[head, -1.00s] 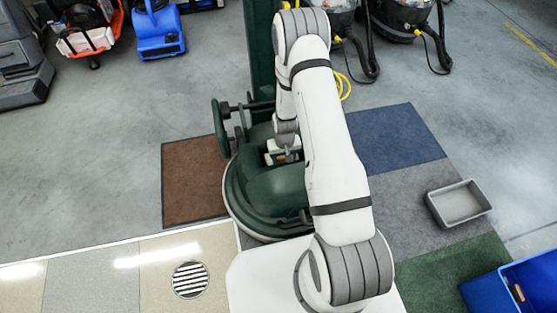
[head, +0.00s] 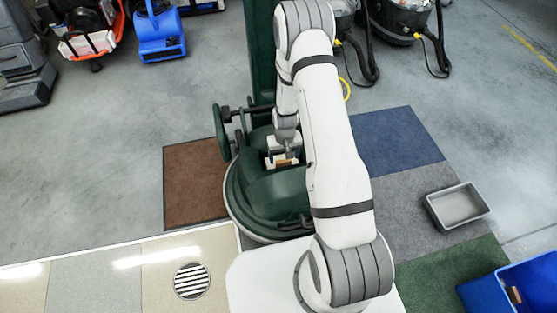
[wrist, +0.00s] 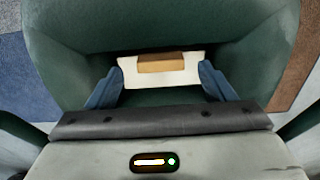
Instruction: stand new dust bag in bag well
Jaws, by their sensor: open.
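The dust bag (wrist: 190,76) is white with a brown card piece (wrist: 161,63) on top. In the wrist view it sits in the dark opening of the green machine, the bag well (wrist: 150,97), with its top showing; its lower part is hidden. My gripper (wrist: 160,84) is open, with one blue finger on each side of the bag's ends. I cannot tell whether the fingers touch it. In the head view my gripper (head: 284,151) is over the green machine (head: 272,195), and the brown card shows below it.
An empty grey tray (head: 433,211) stands on the grey mat at right. A blue bin (head: 535,270) with a small brown item in it is at the lower right. A green post and handle rise behind the machine. Vacuums stand at the back.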

